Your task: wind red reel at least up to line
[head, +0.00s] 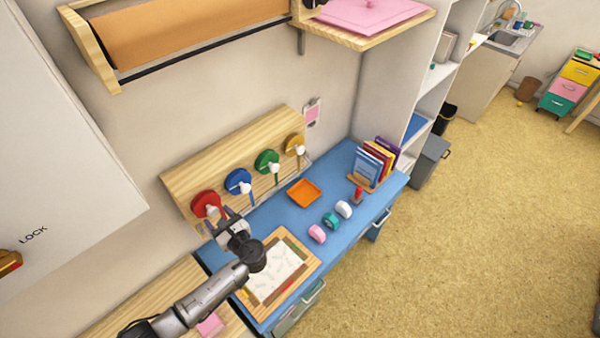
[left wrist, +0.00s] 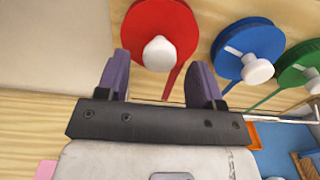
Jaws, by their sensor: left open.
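The red reel (head: 205,203) is a round disc with a white knob, at the left end of a wooden board. It also shows at the top of the left wrist view (left wrist: 158,22), with its white knob (left wrist: 160,54) facing me. A red strip hangs below it. My left gripper (head: 231,217) is open just in front of the reel. In the left wrist view its two purple fingers (left wrist: 167,78) stand apart, below and to either side of the knob, with nothing seen held. I cannot make out any line on the reel. My right gripper is not in view.
Blue (head: 238,182), green (head: 267,161) and yellow (head: 295,144) reels sit to the right on the same board. The blue desk (head: 280,215) below holds an orange tray (head: 304,193), tape rolls, a red stamp, books and a framed sheet (head: 275,273).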

